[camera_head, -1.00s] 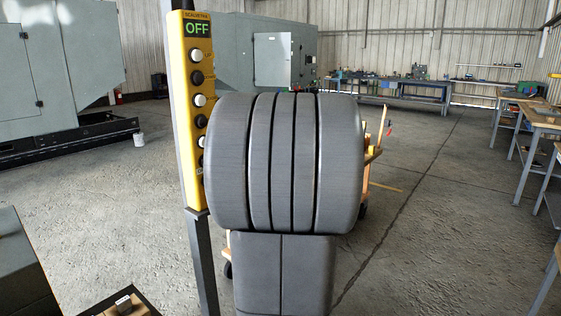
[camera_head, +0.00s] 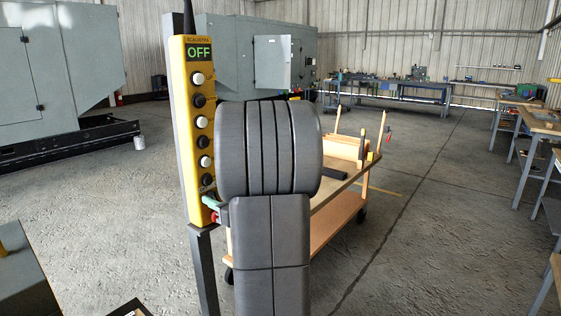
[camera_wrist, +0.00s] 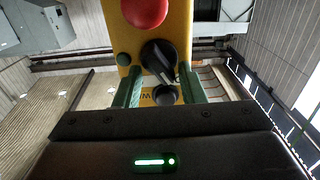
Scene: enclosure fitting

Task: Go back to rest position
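The yellow control pendant (camera_head: 191,125) stands upright on a dark post left of centre in the head view. Its display (camera_head: 199,51) reads OFF in green, above a column of black and white buttons. My gripper (camera_wrist: 160,82) shows two green fingers standing apart in the wrist view. A black rotary knob (camera_wrist: 159,54) shows between and just past the fingertips; I cannot tell whether they touch it. A red button (camera_wrist: 145,10) is above the knob.
A wooden trolley (camera_head: 340,216) stands just behind my arm to the right, with upright posts and a dark item on top. Workbenches (camera_head: 545,122) line the right side. Grey machine enclosures (camera_head: 60,50) stand at the left and back. The floor right of the trolley is clear.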

